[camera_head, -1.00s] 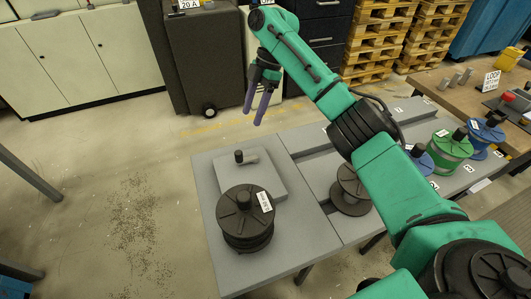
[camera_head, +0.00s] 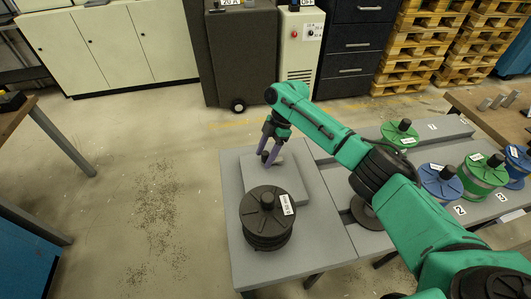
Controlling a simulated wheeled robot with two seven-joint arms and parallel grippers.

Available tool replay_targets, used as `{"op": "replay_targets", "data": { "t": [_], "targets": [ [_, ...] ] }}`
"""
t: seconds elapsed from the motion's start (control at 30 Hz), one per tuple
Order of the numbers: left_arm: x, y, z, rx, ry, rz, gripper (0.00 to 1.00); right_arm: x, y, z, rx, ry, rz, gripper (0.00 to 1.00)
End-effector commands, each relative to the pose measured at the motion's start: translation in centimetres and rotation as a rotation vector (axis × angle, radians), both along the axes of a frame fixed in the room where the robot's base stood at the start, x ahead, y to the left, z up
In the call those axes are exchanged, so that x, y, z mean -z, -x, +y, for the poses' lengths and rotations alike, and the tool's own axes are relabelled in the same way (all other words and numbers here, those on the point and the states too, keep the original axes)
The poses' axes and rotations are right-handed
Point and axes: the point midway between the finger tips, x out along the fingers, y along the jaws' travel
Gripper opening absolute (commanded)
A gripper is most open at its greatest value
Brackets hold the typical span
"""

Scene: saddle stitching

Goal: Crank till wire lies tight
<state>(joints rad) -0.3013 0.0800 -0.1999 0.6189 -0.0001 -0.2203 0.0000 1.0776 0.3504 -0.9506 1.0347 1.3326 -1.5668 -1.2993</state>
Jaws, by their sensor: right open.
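A black spool (camera_head: 262,233) with a small white label stands on the grey table (camera_head: 240,257). Behind it is a raised grey plate (camera_head: 289,182) with a small dark upright knob (camera_head: 265,157). My right gripper (camera_head: 268,158) is open, with its purple fingers pointing down at the knob. The fingers partly overlap the knob in the picture; I cannot tell whether they touch it. No wire can be made out. My left gripper is not in view.
Green spools (camera_head: 400,134) and blue spools (camera_head: 440,182) stand at the right beside numbered marks. Dark cabinets and pallets (camera_head: 420,45) stand behind. The floor left of the table is clear.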

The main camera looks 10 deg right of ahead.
Motion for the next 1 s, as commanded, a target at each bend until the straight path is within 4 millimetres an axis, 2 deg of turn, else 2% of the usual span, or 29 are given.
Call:
{"op": "replay_targets", "data": {
  "t": [0.03,0.1,0.2,0.63,1.0],
  "targets": [
    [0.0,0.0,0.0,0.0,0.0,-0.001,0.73,0.0,0.0,0.0,0.0,0.0,0.0,0.61],
    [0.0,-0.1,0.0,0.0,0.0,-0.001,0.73,0.0,0.0,0.0,0.0,0.0,0.0,0.35],
    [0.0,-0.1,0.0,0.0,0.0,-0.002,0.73,0.0,0.0,0.0,0.001,0.0,0.0,0.0],
    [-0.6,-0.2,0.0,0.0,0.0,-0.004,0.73,-0.2,-0.2,0.0,0.053,0.0,0.001,0.0],
    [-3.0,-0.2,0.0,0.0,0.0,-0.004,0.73,-0.5,-1.4,-0.2,0.304,-0.002,0.002,0.0]
  ]
}}
